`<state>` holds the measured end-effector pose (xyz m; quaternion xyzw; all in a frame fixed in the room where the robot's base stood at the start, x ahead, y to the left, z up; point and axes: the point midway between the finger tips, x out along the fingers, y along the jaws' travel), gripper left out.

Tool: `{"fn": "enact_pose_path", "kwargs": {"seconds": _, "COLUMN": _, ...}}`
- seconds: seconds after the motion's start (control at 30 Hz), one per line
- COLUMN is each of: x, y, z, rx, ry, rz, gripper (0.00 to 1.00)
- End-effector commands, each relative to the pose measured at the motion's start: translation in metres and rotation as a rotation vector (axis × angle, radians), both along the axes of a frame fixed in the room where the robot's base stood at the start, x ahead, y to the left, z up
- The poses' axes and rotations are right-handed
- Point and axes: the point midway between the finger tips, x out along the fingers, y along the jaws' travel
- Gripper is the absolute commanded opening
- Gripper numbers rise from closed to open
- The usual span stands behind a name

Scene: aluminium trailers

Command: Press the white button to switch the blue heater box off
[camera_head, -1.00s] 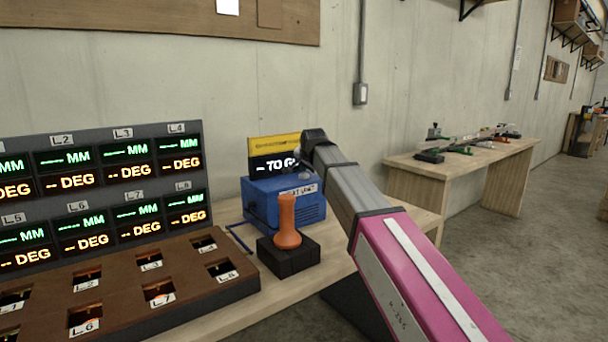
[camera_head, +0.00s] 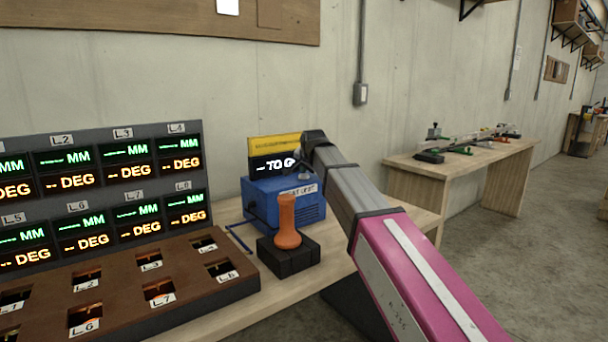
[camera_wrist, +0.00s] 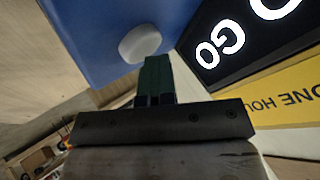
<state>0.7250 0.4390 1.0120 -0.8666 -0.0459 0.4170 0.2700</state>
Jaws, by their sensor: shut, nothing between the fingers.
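The blue heater box (camera_head: 262,205) stands on the wooden bench against the wall, with a label on its upper front edge. In the wrist view its blue top (camera_wrist: 100,30) fills the upper left. The white button (camera_wrist: 140,43) is a round knob on that blue surface. My gripper (camera_wrist: 156,62) is shut and empty, its dark fingertips just below the button in the picture. I cannot tell whether they touch it. In the head view my arm reaches in from the right and its end is over the box, hiding the button.
An orange handle (camera_head: 287,222) on a black block is in front. A panel of lit readouts (camera_head: 100,190) and a brown slotted tray (camera_head: 130,280) lie to the left.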

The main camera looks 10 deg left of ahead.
Motion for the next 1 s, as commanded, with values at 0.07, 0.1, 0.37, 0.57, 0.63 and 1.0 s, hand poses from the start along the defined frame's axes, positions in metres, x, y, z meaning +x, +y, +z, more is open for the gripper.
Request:
{"fn": "enact_pose_path", "kwargs": {"seconds": 0.07, "x": -0.001, "y": 0.0, "z": 0.001, "rx": -0.001, "ry": 0.003, "rz": 0.0, "gripper": 0.0}}
{"fn": "enact_pose_path", "kwargs": {"seconds": 0.1, "x": -0.001, "y": 0.0, "z": 0.002, "rx": -0.001, "ry": 0.001, "rz": 0.0, "gripper": 0.0}}
{"fn": "enact_pose_path", "kwargs": {"seconds": 0.37, "x": -0.001, "y": 0.0, "z": 0.003, "rx": 0.0, "ry": 0.0, "rz": 0.0, "gripper": 0.0}}
{"fn": "enact_pose_path", "kwargs": {"seconds": 0.57, "x": 0.0, "y": 0.0, "z": 0.016, "rx": 0.001, "ry": -0.003, "rz": 0.0, "gripper": 0.0}}
{"fn": "enact_pose_path", "kwargs": {"seconds": 0.63, "x": 0.0, "y": 0.0, "z": 0.022, "rx": 0.001, "ry": -0.003, "rz": 0.0, "gripper": 0.0}}
{"fn": "enact_pose_path", "kwargs": {"seconds": 1.0, "x": 0.0, "y": 0.0, "z": 0.053, "rx": 0.001, "ry": -0.001, "rz": 0.0, "gripper": 0.0}}
